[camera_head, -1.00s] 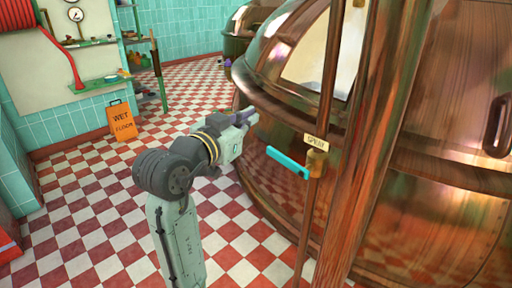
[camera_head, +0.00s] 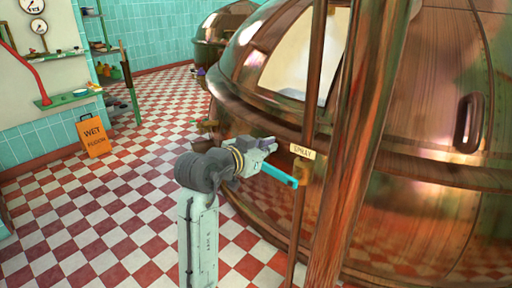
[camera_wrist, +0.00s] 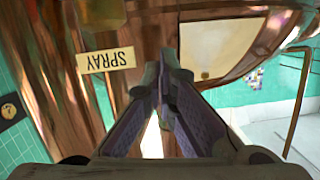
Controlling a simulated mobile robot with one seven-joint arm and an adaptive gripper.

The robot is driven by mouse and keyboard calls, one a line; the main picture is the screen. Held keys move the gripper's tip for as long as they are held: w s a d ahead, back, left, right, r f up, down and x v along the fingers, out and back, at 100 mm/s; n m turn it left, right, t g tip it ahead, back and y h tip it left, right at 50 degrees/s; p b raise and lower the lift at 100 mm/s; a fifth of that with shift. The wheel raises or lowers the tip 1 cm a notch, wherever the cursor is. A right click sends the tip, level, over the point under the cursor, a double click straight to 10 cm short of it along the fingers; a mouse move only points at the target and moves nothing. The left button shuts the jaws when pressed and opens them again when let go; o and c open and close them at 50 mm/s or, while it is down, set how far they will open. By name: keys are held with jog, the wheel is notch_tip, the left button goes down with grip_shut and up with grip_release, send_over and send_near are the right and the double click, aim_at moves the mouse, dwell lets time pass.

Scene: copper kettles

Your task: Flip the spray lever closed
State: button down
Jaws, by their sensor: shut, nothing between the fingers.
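The spray lever (camera_head: 281,175) is a teal bar in the head view. It sticks out to the left from a brass valve (camera_head: 303,172) on a thin copper pipe, across the pipe's line. A cream SPRAY label (camera_head: 302,151) sits just above the valve. My gripper (camera_head: 272,142) is shut and empty, just above the lever in the picture; I cannot tell whether it touches. The wrist view shows the closed fingertips (camera_wrist: 166,62) beside the upside-down SPRAY label (camera_wrist: 106,61). The lever does not show clearly there.
A thick copper post (camera_head: 352,150) stands right of the thin pipe. The big copper kettle (camera_head: 415,145) fills the space behind. The checkered floor (camera_head: 110,220) is open.

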aim_at(264, 164)
jog(key=shift+a+f, duration=0.2)
jog(key=shift+f, duration=0.75)
jog(key=shift+a+f, duration=0.15)
jog(key=shift+f, duration=0.8)
jog(key=shift+w+a+f+n+h, duration=0.15)
jog(key=shift+f+n+h, duration=0.2)
jog(key=shift+f, duration=0.45)
jog(key=shift+a+f+n, duration=0.1)
jog(key=shift+f+n, duration=0.15)
jog(key=shift+n, duration=0.1)
